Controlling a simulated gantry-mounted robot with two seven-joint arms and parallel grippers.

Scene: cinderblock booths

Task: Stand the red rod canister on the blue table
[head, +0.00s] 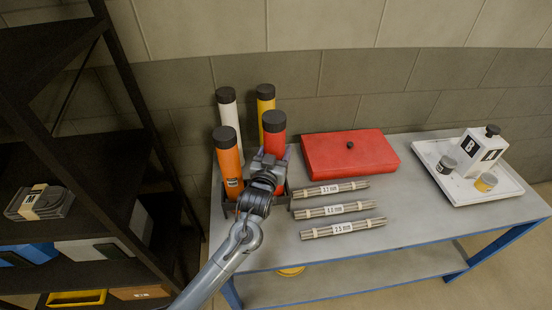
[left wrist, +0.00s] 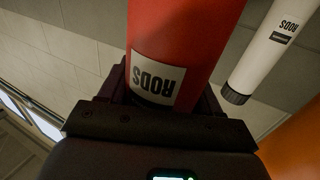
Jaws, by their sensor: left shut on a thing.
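The red rod canister (head: 274,143) has a black cap and stands upright among other canisters at the left end of the table. My left gripper (head: 266,172) is shut on it from the front, low on its body. In the left wrist view the red canister (left wrist: 185,40) fills the jaws, with its RODS label upside down. Its lower end is hidden by my gripper, so I cannot tell whether it rests or is lifted. The table (head: 420,225) has a grey top and blue legs. My right gripper is not in view.
An orange canister (head: 229,165), a white canister (head: 229,114) and a yellow canister (head: 264,108) stand close around it in a dark rack (head: 228,208). A red case (head: 325,153), several rod bundles (head: 338,209) and a white tray (head: 497,193) lie rightward. Black shelves (head: 95,230) stand left.

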